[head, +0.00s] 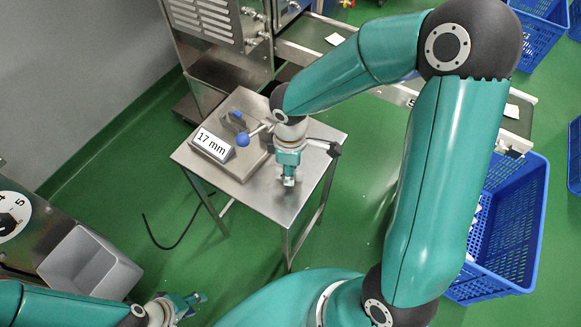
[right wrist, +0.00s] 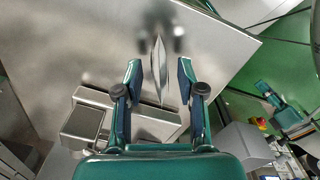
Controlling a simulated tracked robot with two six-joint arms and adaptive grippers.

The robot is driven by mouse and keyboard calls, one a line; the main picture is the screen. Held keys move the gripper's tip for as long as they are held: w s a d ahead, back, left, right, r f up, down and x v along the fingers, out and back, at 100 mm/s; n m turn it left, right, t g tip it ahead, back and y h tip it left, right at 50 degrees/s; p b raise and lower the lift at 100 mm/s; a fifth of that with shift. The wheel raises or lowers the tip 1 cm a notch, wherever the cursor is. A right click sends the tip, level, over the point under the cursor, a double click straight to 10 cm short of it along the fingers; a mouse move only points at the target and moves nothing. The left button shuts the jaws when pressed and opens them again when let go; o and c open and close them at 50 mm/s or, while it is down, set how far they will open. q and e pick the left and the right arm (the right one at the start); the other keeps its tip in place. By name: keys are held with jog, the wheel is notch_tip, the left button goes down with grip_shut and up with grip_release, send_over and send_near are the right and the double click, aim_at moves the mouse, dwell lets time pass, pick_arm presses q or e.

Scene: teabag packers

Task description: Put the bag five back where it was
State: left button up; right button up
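A thin pale bag (right wrist: 160,70) shows edge-on in the right wrist view, between the fingers of my right gripper (right wrist: 160,68). A gap shows on each side of it, so the fingers are open around it and do not touch it. In the head view my right gripper (head: 288,182) points down over the front part of the small steel table (head: 250,190), and the bag is too small or hidden there. I cannot tell which number the bag has. My left gripper (head: 188,304) is low at the left, away from the table, with its fingers apart and empty.
A gauge with a "17 mm" display (head: 212,144) and a blue-knobbed lever (head: 243,140) stands on the table. Blue crates (head: 515,225) are at the right. A conveyor (head: 310,55) with white bags (head: 335,39) runs behind. A grey bin (head: 90,265) and dial stand at left.

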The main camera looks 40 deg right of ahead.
jog(key=shift+r, duration=0.2)
pick_arm(q)
notch_tip(320, 180, up, 2)
jog(key=shift+r+p, duration=0.1)
jog(key=shift+p, duration=0.95)
pick_arm(e)
notch_tip(320, 180, up, 12)
jog(key=shift+f, duration=0.1)
